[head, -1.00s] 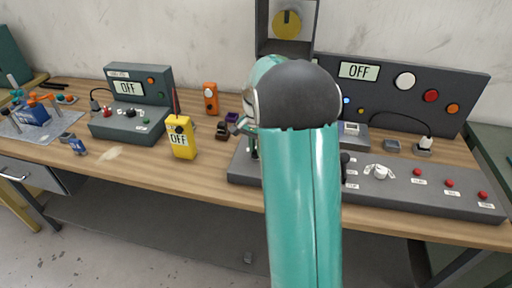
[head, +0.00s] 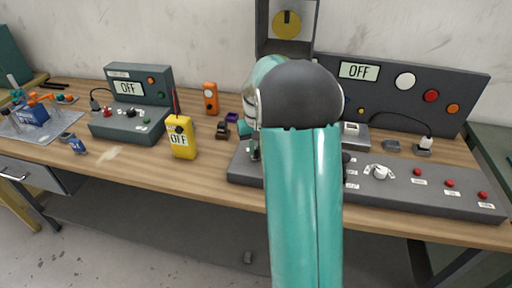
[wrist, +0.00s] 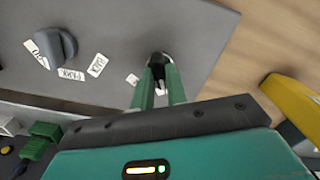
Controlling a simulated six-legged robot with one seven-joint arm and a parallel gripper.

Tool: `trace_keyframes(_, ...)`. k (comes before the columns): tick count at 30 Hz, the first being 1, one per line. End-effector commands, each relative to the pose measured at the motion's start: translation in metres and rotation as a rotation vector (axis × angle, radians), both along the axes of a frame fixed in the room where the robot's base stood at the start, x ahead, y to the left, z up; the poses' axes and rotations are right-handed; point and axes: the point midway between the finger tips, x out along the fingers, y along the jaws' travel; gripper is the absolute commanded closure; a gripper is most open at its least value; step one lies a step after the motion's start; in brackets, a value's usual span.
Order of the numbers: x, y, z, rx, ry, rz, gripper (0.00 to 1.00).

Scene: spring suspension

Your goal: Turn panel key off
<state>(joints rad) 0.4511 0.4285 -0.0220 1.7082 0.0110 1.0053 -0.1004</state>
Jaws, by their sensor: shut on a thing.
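The grey control panel (head: 408,197) lies on the workbench, partly behind my arm. In the wrist view, its grey top (wrist: 110,22) fills the upper left. My gripper (wrist: 160,84) is over the panel, with its two green fingers shut on the panel key (wrist: 160,88). The key shows only as a small pale piece between the fingertips, in front of a round black fitting (wrist: 159,59). Its exact angle is hard to tell. In the head view, my arm hides the key. The upright panel's display (head: 359,71) reads OFF.
A grey knob (wrist: 55,46) with white labels stands left of the key in the wrist view. A yellow meter (head: 180,138) reading OFF and a smaller control box (head: 130,115) stand left of the panel. A white knob (head: 380,172) and red buttons are right of my arm.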

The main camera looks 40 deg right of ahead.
Motion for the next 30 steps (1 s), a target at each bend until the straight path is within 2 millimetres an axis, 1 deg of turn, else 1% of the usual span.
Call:
trace_keyframes(8, 0.0002, -0.0001, 0.0013, 0.000, -0.001, 0.068, 1.00)
trace_keyframes(20, 0.0003, -0.0001, 0.0014, -0.002, -0.002, 0.075, 1.00)
trace_keyframes(21, 0.0003, -0.0001, 0.0015, -0.002, -0.002, 0.075, 0.80)
trace_keyframes(23, 0.0003, -0.0001, 0.0014, -0.002, -0.002, 0.074, 0.68)
trace_keyframes(24, 0.0003, -0.0001, 0.0012, -0.002, -0.002, 0.074, 0.64)
trace_keyframes(30, 0.0002, -0.0001, 0.0006, 0.000, -0.001, 0.073, 0.64)
